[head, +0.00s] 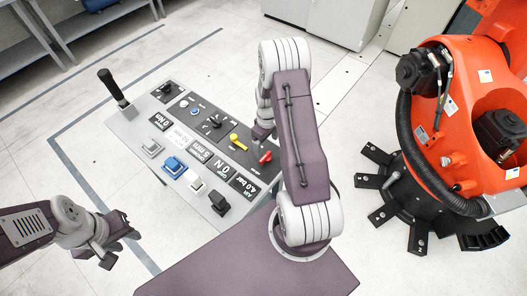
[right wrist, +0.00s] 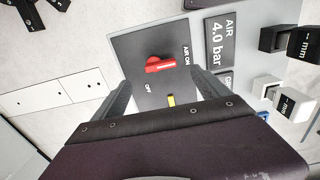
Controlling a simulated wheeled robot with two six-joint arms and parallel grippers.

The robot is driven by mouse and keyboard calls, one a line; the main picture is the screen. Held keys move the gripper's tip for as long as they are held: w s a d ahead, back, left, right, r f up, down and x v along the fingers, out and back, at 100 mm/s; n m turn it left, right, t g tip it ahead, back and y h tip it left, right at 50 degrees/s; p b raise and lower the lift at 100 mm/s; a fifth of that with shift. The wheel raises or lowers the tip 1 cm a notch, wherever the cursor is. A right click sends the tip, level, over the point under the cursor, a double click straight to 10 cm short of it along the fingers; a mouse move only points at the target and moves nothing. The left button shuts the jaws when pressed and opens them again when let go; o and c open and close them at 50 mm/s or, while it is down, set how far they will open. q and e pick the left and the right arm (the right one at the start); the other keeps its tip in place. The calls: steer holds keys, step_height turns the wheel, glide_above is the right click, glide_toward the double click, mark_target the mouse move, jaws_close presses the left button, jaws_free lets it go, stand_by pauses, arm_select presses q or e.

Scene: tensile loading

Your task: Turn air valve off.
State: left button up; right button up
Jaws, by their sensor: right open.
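The air valve's red handle (right wrist: 162,64) sits on a dark grey plate (right wrist: 130,45) in the right wrist view. The handle points toward the "AIR ON" label (right wrist: 187,56); an "OFF" label (right wrist: 149,88) is beside it. The red handle (head: 265,157) also shows on the control panel in the head view. My right gripper (right wrist: 160,77) is open, its fingers on either side of the handle and apart from it; contact cannot be told. In the head view its fingers are partly hidden by my arm. My left gripper (head: 122,250) is open and empty, left of the panel.
The sloped control panel (head: 122,128) carries a black lever (head: 113,88), a yellow handle (head: 238,142), a blue button (head: 174,167) and other buttons. An air display (right wrist: 221,41) reads 4.0 bar. An orange robot (head: 460,130) stands at right. Floor left of the panel is clear.

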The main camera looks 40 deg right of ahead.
mark_target(265, 156)
steer(key=f, duration=0.3)
steer(key=f+p, duration=0.1)
steer(key=f, duration=0.5)
steer(key=shift+w+f, duration=0.15)
steer(key=shift+w, duration=0.1)
steer(key=shift+w+a+f, duration=0.1)
steer(key=c, duration=1.4)
